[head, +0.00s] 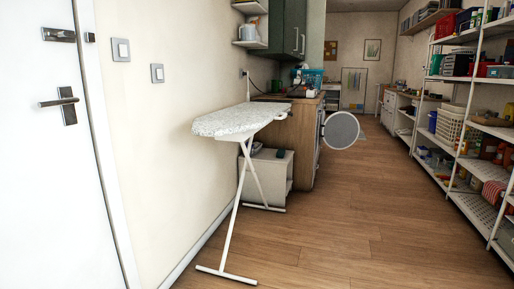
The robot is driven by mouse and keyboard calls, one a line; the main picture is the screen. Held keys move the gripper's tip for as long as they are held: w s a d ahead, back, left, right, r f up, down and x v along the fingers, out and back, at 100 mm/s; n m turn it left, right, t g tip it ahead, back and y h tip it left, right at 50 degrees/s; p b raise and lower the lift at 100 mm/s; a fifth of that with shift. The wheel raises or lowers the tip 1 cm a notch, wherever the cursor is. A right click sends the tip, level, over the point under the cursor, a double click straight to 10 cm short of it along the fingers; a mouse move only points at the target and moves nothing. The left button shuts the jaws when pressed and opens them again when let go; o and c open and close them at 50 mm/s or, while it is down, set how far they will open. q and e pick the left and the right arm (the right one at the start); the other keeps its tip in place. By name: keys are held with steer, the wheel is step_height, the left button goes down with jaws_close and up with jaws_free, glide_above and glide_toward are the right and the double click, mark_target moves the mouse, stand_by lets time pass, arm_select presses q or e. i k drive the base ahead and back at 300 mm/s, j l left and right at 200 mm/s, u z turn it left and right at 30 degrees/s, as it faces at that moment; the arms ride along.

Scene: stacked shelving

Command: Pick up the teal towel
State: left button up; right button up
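I cannot make out a teal towel for certain in the head view. A small teal-blue item (313,76) stands on the far end of the wooden counter, beyond the ironing board. It is too small to tell whether it is cloth or a container. Neither of my grippers shows in the view.
An ironing board (238,122) stands along the left wall, before a wooden cabinet (292,140) and an open round appliance door (341,130). White shelving (470,133) full of goods lines the right. The wooden floor (350,215) between is clear. A white door (55,170) is at left.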

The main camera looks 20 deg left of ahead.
mark_target(281, 153)
steer(key=i+u, duration=0.2)
steer(key=i, duration=0.4)
steer(key=i+u, duration=0.15)
steer(key=i, duration=0.4)
steer(key=i+l+u, duration=0.2)
steer(key=i, duration=0.4)
steer(key=i+l+u, duration=0.2)
steer(key=i, duration=0.35)
steer(key=i+l+u, duration=0.2)
steer(key=i, duration=0.35)
steer(key=i+l+u, duration=0.15)
steer(key=i+l, duration=0.35)
